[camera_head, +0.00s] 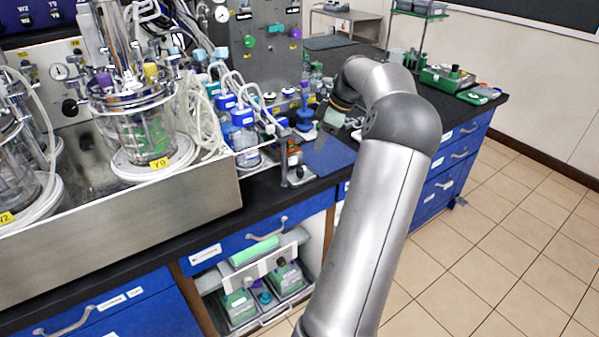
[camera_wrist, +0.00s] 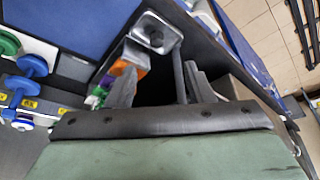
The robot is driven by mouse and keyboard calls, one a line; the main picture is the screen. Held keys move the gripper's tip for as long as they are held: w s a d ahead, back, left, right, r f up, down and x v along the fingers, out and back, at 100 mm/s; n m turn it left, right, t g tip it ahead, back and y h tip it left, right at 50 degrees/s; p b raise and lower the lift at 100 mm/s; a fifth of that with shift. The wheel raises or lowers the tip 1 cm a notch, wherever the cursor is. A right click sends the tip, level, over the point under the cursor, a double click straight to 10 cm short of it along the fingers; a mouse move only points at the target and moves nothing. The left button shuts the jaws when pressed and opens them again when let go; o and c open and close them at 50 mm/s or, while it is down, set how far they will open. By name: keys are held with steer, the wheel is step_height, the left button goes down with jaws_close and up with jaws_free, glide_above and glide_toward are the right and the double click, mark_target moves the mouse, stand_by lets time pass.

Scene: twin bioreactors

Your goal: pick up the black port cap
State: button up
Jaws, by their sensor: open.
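A small dark round piece (camera_wrist: 155,38), which looks like the black port cap, sits on a square silver plate (camera_wrist: 139,36) in the wrist view. A small dark piece also shows on a metal fixture (camera_head: 298,176) at the bench's front edge in the head view, but it is too small to identify surely. My gripper (camera_wrist: 160,82) is open, its two grey fingers apart, with nothing seen between them. The silver plate lies beyond the fingertips. In the head view my gripper (camera_head: 333,119) is above the bench, partly hidden by my arm.
A blue mat (camera_head: 328,156) lies beside the fixture. Blue-capped bottles (camera_head: 242,128) and tubing stand left of it, near the glass bioreactor (camera_head: 135,125) in its steel tray (camera_head: 150,215). An orange and white piece (camera_wrist: 125,65) is close to the left finger. A drawer below is open.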

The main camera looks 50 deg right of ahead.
glide_above(300, 169)
steer(key=s+d, duration=0.1)
steer(key=s, duration=0.2)
step_height(300, 169, down, 6)
steer(key=shift+s+f, duration=0.1)
steer(key=shift+f, duration=0.15)
steer(key=shift+w+p+x, duration=0.2)
steer(key=shift+p+x, duration=0.15)
steer(key=shift+x, duration=1)
steer(key=shift+w+p+x, duration=0.2)
steer(key=shift+p+x, duration=0.1)
steer(key=shift+x, duration=1.05)
steer(key=shift+d+r, duration=0.1)
steer(key=shift+d, duration=0.05)
steer(key=shift+c, duration=0.2)
steer(key=c, duration=1)
